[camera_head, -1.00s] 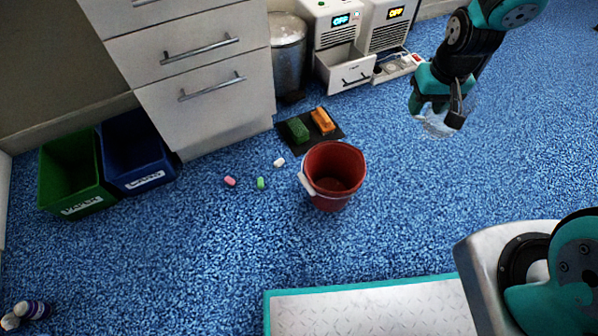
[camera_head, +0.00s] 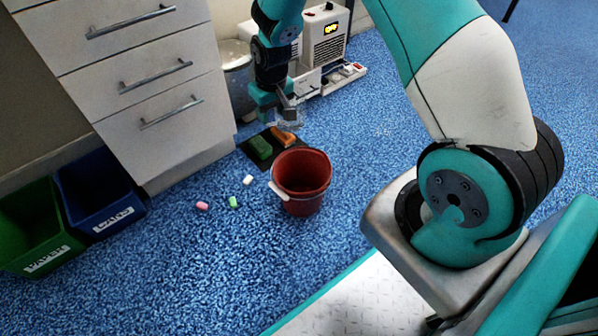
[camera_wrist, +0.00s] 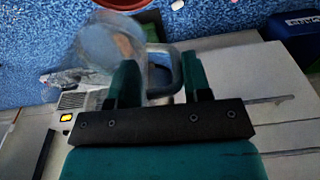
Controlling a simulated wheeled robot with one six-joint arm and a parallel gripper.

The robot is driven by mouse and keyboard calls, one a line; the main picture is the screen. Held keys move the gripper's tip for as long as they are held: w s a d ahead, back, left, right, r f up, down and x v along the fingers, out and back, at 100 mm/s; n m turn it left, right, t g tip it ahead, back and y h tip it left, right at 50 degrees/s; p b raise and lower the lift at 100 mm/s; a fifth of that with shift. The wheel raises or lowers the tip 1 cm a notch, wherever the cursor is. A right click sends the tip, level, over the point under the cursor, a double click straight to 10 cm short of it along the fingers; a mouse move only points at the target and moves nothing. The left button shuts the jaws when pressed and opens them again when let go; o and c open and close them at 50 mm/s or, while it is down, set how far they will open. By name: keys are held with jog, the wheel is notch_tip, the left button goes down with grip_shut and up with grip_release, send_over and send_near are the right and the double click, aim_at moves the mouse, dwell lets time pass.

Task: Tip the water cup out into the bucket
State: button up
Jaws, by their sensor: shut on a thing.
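The water cup (camera_wrist: 104,48) is clear and has a looped handle (camera_wrist: 166,62). My gripper (camera_wrist: 160,78) is shut on this handle in the wrist view. In the head view my gripper (camera_head: 286,106) holds the cup (camera_head: 293,119) in front of the sponge tray in the picture, just above and behind the bucket as seen. The water and the cup's exact tilt are too unclear to tell. The red bucket (camera_head: 304,202) stands upright on the blue floor, its opening up. Its edge also shows at the top of the wrist view (camera_wrist: 122,4).
A dark tray (camera_head: 259,136) holds a green sponge (camera_head: 260,148) and an orange sponge (camera_head: 284,137). Pink (camera_head: 202,206), green (camera_head: 233,202) and white (camera_head: 248,180) pieces lie left of the bucket. Drawers (camera_head: 150,95) and bins (camera_head: 98,195) stand left. Front floor is clear.

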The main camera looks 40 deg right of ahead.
jog(key=w+f+b, duration=0.1)
jog(key=w+f, duration=0.4)
jog(key=f, duration=0.2)
jog(key=w+d+f+b, duration=0.1)
jog(key=w+f+b, duration=0.1)
jog(key=w+f, duration=0.3)
notch_tip(320, 180, down, 4)
jog(key=shift+r, duration=0.25)
jog(key=shift+r+n, duration=0.1)
jog(key=shift+n, duration=0.2)
